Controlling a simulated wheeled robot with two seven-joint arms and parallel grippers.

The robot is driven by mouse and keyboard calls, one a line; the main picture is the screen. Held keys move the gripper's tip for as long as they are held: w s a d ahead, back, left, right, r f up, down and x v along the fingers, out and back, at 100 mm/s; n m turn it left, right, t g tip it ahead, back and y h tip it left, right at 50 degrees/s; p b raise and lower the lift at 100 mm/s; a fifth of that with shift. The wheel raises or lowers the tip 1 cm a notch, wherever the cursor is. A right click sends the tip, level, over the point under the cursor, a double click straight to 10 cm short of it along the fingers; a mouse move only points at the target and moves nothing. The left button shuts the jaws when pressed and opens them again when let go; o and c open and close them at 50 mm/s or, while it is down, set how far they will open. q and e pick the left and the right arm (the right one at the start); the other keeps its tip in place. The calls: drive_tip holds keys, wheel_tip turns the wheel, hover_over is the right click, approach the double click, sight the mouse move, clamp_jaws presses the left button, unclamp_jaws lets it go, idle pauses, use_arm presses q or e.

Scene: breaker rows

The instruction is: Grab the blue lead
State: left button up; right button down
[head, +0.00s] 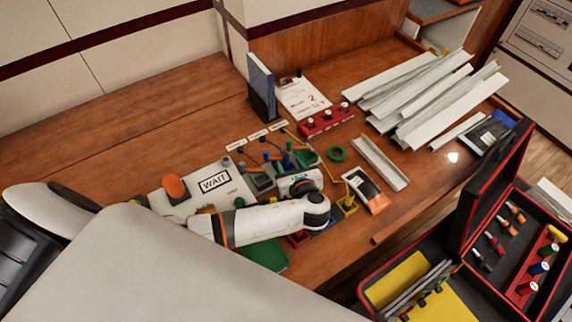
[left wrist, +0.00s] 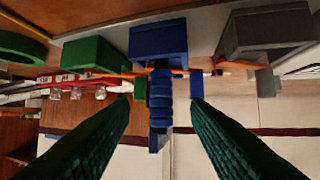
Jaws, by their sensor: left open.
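The blue lead (left wrist: 160,88) shows close up in the left wrist view as a ribbed blue plug at a blue block (left wrist: 158,40). My left gripper (left wrist: 161,101) is open, with one dark green ribbed finger on each side of the plug. The plug is in line with the gap between the fingertips; I cannot tell whether either touches it. In the head view my left gripper (head: 298,182) is over the group of coloured blocks, and my arm hides part of them. The blue lead is hard to make out there. My right gripper is not in view.
A green block (left wrist: 95,55) and a grey block (left wrist: 265,35) flank the blue one. A WAIT board (head: 213,182) lies beside my arm. An open case (head: 485,195) stands right.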

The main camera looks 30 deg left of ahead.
sight(287, 161)
use_arm(q)
drive_tip(key=x, duration=0.4)
drive_tip(key=shift+s, duration=0.1)
clamp_jaws()
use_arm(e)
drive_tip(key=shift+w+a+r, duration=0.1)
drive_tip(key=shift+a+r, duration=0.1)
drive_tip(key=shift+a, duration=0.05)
